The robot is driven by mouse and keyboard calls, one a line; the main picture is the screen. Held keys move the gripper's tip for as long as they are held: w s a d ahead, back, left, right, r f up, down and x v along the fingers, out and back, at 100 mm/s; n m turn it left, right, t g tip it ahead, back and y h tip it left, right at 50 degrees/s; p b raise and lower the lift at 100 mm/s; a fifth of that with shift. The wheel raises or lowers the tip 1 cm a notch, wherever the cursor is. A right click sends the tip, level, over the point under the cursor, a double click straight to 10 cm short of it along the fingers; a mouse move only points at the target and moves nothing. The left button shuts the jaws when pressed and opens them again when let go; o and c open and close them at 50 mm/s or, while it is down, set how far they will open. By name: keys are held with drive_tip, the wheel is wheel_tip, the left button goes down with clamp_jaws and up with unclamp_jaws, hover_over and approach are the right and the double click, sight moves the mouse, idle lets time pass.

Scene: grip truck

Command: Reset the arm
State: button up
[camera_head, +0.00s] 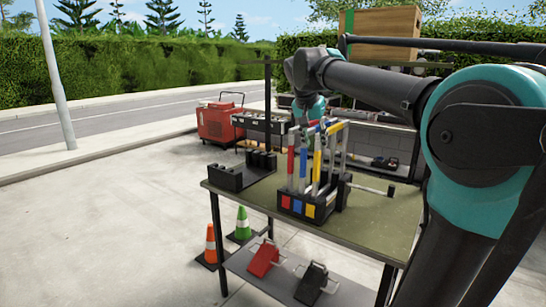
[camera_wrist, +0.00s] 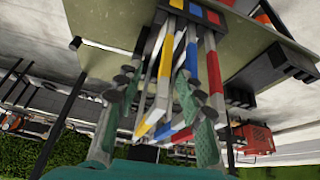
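My arm reaches in from the right in the head view. My gripper (camera_wrist: 155,80) shows in the wrist view with its two green-grey fingers well apart, so it is open. Several coloured upright bars, red, blue and yellow with grey parts, show between and beyond the fingers; I see no finger closed on one, but contact is hard to tell. In the head view the bars (camera_head: 317,165) stand in a black holder (camera_head: 308,204) with coloured squares on its front. My wrist is above and behind them there, and the fingertips are hidden.
The holder stands on a green-topped table (camera_head: 375,228). A black block rack (camera_head: 240,174) is to its left. A red wedge (camera_head: 263,258) and a black wedge (camera_head: 311,284) lie on the lower shelf. Cones (camera_head: 242,223) stand left of the table. A red machine (camera_head: 220,121) stands behind.

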drive_tip(key=s+d+f+n+y, duration=0.15)
drive_tip(key=s+f, duration=0.25)
drive_tip(key=f, duration=0.5)
drive_tip(key=s+d+f+n, duration=0.1)
drive_tip(key=s+d+f, duration=0.25)
drive_tip(key=f, duration=0.65)
drive_tip(key=s+f+n+y, duration=0.1)
drive_tip(key=s+f+n, duration=0.2)
drive_tip(key=s+f, duration=1.4)
drive_tip(key=shift+d+f, duration=0.4)
drive_tip(key=shift+f, duration=0.2)
drive_tip(key=shift+y, duration=0.25)
drive_tip(key=shift+c, duration=0.3)
